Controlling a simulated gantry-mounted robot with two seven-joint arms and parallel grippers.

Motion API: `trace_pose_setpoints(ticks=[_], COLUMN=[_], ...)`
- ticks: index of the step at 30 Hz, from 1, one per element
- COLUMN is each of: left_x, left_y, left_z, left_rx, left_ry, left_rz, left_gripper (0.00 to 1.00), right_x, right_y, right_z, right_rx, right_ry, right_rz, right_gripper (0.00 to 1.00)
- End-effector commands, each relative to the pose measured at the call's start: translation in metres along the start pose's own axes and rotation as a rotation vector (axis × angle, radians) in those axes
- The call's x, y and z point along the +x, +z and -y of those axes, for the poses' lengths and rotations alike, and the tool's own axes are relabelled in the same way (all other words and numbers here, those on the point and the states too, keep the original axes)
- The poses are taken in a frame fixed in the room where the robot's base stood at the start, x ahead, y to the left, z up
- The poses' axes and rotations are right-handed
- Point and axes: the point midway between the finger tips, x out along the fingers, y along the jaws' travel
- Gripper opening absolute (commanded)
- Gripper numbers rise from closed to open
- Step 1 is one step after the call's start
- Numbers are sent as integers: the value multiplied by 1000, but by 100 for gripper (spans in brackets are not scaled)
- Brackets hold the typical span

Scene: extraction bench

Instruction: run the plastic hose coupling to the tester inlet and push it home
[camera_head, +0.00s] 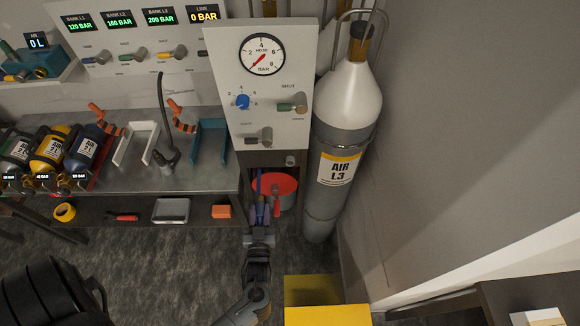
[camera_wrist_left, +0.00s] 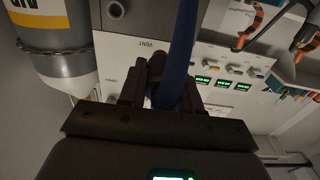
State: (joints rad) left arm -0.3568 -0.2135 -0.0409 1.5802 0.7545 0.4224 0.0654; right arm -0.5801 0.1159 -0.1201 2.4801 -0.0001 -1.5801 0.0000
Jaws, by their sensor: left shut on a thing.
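My left gripper (camera_head: 260,218) is low in front of the gauge panel (camera_head: 262,95), below its bottom edge. It is shut on the plastic hose coupling, which is mostly hidden between the fingers. A blue hose (camera_head: 259,184) rises from the jaws; it also crosses the left wrist view (camera_wrist_left: 183,50) past the fingers. A small round fitting (camera_head: 290,160), which looks like the tester inlet, sits under the panel, above and right of my gripper. It also shows in the left wrist view (camera_wrist_left: 116,10). The coupling is apart from it. My right gripper is not in view.
A red round object (camera_head: 280,188) stands right behind the gripper. A tall grey and white AIR L3 cylinder (camera_head: 335,145) is close to the right. The metal bench (camera_head: 190,185) lies left, with small cylinders on it. A yellow block (camera_head: 315,290) is at the lower right.

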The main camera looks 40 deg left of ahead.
Motion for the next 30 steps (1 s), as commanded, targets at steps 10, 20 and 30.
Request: trace_pose_setpoints(ticks=[10, 20, 30], left_x=[-14, -13, -7], left_y=[7, 3, -2], left_z=[-2, 17, 52], left_rx=[-11, -8, -7], left_ry=[-2, -3, -5], left_rz=[30, 31, 25], left_gripper=[0, 0, 0], right_x=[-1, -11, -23], right_y=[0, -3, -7], right_z=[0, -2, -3], right_rx=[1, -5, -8], right_ry=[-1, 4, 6], right_rz=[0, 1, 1], right_gripper=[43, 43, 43])
